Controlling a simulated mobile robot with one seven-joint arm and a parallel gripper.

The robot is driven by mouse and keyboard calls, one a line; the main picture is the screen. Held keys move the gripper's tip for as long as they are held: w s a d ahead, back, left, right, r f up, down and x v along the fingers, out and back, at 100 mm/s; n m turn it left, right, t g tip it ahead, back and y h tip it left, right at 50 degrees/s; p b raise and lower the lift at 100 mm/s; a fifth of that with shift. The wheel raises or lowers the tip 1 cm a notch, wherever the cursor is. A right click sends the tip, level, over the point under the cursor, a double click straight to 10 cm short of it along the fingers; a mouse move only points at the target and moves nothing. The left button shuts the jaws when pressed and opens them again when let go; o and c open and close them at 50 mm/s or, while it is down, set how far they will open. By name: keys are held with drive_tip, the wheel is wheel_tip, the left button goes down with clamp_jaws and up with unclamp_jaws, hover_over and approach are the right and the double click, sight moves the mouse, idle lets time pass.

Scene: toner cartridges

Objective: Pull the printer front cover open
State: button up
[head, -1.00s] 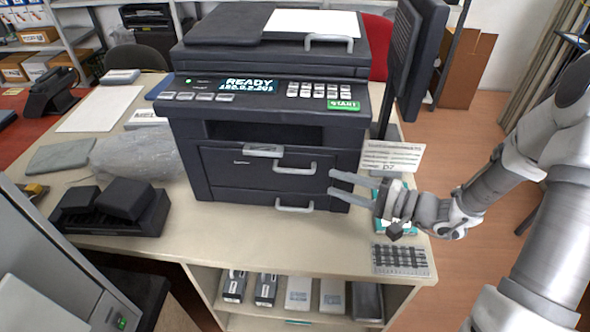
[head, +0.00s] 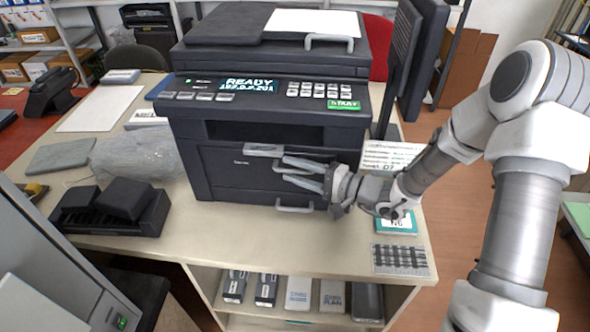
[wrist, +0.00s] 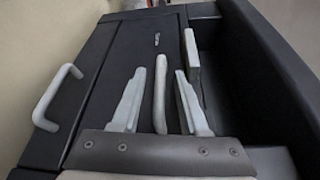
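The dark printer (head: 265,95) stands on the table, and its front cover (head: 228,168) is shut. My gripper (head: 286,170) is at the front of the cover. In the wrist view, my gripper (wrist: 160,95) is open, with one finger on each side of the cover's pale bar handle (wrist: 160,80). The handle lies between the fingers with gaps on both sides. In the head view the fingers mostly hide this handle.
A second pale handle (head: 295,209) is on the lower drawer, below my gripper. A pale latch-like tab (head: 263,149) sits above the cover handle. A monitor (head: 402,60) and a paper sign (head: 392,155) stand to the right. The tabletop before the printer (head: 235,235) is clear.

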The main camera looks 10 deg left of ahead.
clamp_jaws()
idle(1.2)
